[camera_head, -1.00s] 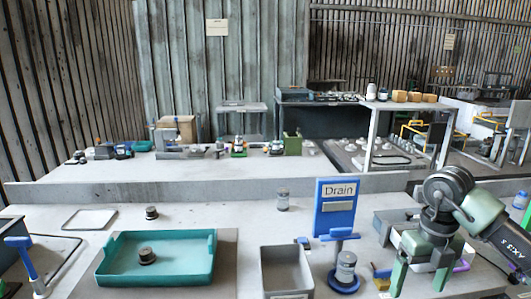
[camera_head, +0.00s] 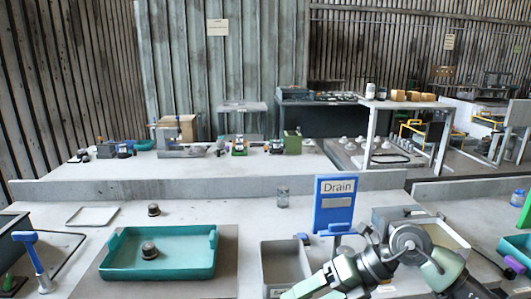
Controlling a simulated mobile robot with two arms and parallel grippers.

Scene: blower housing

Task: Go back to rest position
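My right arm enters from the lower right, and its wrist crosses the front of the bench. Its gripper (camera_head: 318,290) has green fingers pointing to the lower left, beside the front of the grey bin (camera_head: 287,262). The fingers look apart with nothing seen between them, though their tips run toward the bottom edge. The wrist hides the foot of the blue Drain sign (camera_head: 335,205) and part of the bench to its right. My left gripper is not in view.
A teal tray (camera_head: 205,262) holds a dark round part (camera_head: 149,250). A similar part (camera_head: 154,209) stands behind it, near a flat white tray (camera_head: 93,216). A blue-handled stand (camera_head: 33,255) is at left. A clear jar (camera_head: 283,197) stands behind the bin.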

